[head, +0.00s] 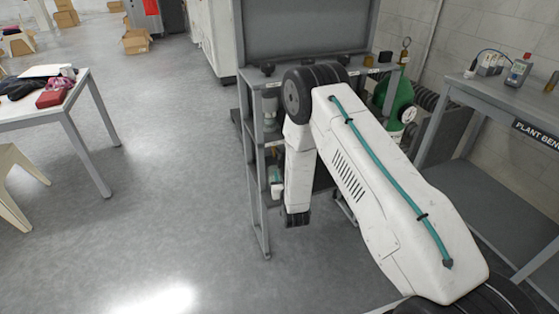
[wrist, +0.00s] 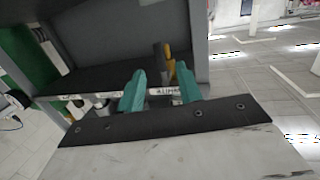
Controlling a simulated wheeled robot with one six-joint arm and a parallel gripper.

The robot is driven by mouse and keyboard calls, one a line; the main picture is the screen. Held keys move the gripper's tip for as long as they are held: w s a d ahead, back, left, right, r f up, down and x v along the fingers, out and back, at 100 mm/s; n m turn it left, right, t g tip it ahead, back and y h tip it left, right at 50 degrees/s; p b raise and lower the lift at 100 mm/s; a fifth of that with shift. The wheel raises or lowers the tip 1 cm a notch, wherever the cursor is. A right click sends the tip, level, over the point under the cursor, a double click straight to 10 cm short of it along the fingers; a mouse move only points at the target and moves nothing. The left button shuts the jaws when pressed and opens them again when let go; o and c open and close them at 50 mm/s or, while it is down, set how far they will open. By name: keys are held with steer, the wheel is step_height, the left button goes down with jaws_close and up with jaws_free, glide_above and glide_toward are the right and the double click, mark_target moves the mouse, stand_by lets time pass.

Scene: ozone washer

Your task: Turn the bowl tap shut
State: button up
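In the wrist view my gripper (wrist: 160,92) shows as two teal fingers, apart, with a clear gap between them. Just beyond the gap, a dark upright post (wrist: 159,58) and a yellow-orange piece (wrist: 169,63) stand close together. I cannot tell whether either is the bowl tap. A white label strip (wrist: 165,91) with dark lettering, partly covered by the fingers, shows through the gap. Nothing is visibly held. In the head view my arm covers much of the grey rack (head: 248,130), and I cannot make out the gripper or the bowl tap there.
A green gas cylinder (head: 398,95) with a gauge stands behind the rack, near my arm. The plant bench (head: 500,92) is at right, carrying small instruments. The floor (head: 165,190) between table and rack is clear.

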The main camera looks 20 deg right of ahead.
mark_target(280, 161)
steer(key=shift+t, duration=0.5)
steer(key=w, duration=0.2)
steer(key=w+r, duration=0.1)
steer(key=w, duration=0.4)
steer(key=shift+w+d+r, duration=0.35)
steer(key=shift+w+d, duration=0.05)
jaws_close()
